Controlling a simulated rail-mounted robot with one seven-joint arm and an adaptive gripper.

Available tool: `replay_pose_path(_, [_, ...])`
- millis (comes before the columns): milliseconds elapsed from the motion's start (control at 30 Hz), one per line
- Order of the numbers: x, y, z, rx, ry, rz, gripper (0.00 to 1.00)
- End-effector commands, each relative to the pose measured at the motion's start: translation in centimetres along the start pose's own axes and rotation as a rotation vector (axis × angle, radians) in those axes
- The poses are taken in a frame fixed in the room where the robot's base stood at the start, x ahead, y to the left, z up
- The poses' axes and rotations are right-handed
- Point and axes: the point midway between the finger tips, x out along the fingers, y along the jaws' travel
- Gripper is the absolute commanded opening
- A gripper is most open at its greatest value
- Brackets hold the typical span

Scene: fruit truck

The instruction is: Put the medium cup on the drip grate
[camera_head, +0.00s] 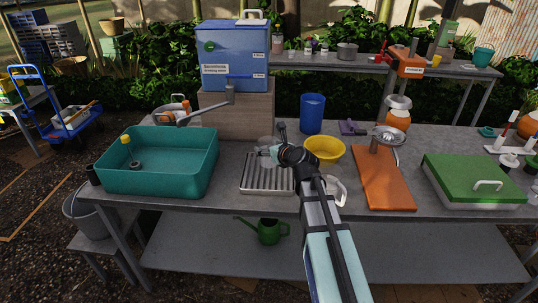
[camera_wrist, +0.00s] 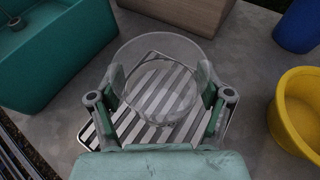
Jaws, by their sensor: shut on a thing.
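The drip grate (camera_head: 268,180) is a silver slatted tray lying on the grey table in front of the wooden box. It also shows in the wrist view (camera_wrist: 133,128), below the cup. A clear, see-through cup (camera_wrist: 155,85) is between the fingers of my gripper (camera_wrist: 160,98), which is shut on it. In the head view the cup (camera_head: 266,145) is faint, over the back of the grate. My gripper (camera_head: 270,151) reaches in there from the right. I cannot tell whether the cup's base touches the slats.
A teal basin (camera_head: 160,175) stands left of the grate, and a yellow bowl (camera_head: 324,151) and blue cup (camera_head: 312,113) stand to the right. A wooden box (camera_head: 243,110) with a blue cooler (camera_head: 235,60) and tap is behind. An orange board (camera_head: 383,180) lies further right.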

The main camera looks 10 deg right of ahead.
Motion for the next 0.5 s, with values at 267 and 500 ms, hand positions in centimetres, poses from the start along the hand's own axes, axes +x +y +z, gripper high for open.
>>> replay_pose_path(267, [1.0, 0.0, -2.7, 0.0, 0.0, 0.0, 0.54])
replay_pose_path(500, [1.0, 0.0, -2.7, 0.0, 0.0, 0.0, 0.54])
